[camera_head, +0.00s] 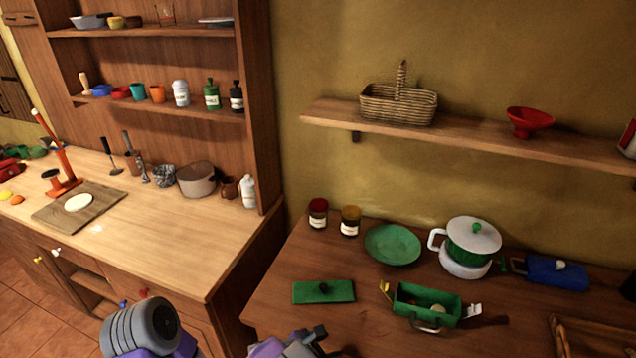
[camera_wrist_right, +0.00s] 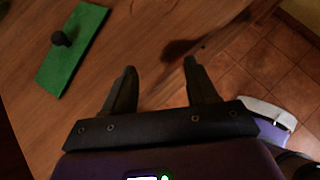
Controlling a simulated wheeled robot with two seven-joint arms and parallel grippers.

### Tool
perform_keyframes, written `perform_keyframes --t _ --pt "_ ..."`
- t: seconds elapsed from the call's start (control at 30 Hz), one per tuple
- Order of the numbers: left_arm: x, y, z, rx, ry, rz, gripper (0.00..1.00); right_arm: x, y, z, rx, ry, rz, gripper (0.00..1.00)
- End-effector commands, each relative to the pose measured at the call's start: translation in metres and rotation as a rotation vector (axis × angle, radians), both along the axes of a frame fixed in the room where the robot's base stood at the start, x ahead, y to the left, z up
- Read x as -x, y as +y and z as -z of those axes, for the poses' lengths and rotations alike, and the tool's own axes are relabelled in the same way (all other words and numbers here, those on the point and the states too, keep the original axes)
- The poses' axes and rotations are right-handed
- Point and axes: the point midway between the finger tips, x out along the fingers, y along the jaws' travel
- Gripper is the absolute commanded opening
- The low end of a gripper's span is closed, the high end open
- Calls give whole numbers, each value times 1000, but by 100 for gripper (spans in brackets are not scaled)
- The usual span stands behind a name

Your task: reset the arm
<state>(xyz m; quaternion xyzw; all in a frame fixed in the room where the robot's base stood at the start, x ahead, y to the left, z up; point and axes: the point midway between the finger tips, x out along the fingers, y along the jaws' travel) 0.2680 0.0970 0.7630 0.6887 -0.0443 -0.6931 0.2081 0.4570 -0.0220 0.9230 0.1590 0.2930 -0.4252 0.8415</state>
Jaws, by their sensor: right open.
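My right gripper (camera_wrist_right: 160,85) is open, with its two dark fingers spread and nothing between them in the right wrist view. In the head view it shows at the bottom edge (camera_head: 318,335), by the front of the right dark counter (camera_head: 400,258). A grey rounded end and purple part of my own arm stand at the bottom left; no left gripper fingers can be made out. A flat green lid with a dark knob (camera_head: 324,291) lies on the counter beyond the right gripper, and it also shows in the right wrist view (camera_wrist_right: 75,50), apart from the fingers.
A green box (camera_head: 428,305) with things inside, a green plate (camera_head: 393,245), a white-and-green pot (camera_head: 472,240), two jars and a blue box (camera_head: 557,272) stand on the right counter. A shelf with a basket (camera_head: 398,103) hangs above.

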Motion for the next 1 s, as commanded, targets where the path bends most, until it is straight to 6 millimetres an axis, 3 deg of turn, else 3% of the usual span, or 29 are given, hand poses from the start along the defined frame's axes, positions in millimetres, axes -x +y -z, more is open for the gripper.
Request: perform_keyframes --t 0.17,0.3,0.4,0.5,0.63,0.8,1.0 --pt "2 0 13 1 3 1 64 35 -33 70 -195 117 213 58" --pt "2 0 27 1 3 0 64 85 -54 137 -434 210 522 58" --pt "1 0 39 0 2 1 64 122 -58 176 -618 244 801 58" --pt "2 0 49 1 3 1 64 152 -56 203 -781 240 1096 58" --pt "2 0 63 1 3 0 64 176 -51 225 -959 175 1496 58" --pt "2 0 78 1 3 1 64 188 -56 241 -1107 6 1979 58" --pt "2 0 88 1 3 1 64 191 -71 248 -1161 -179 2307 58"
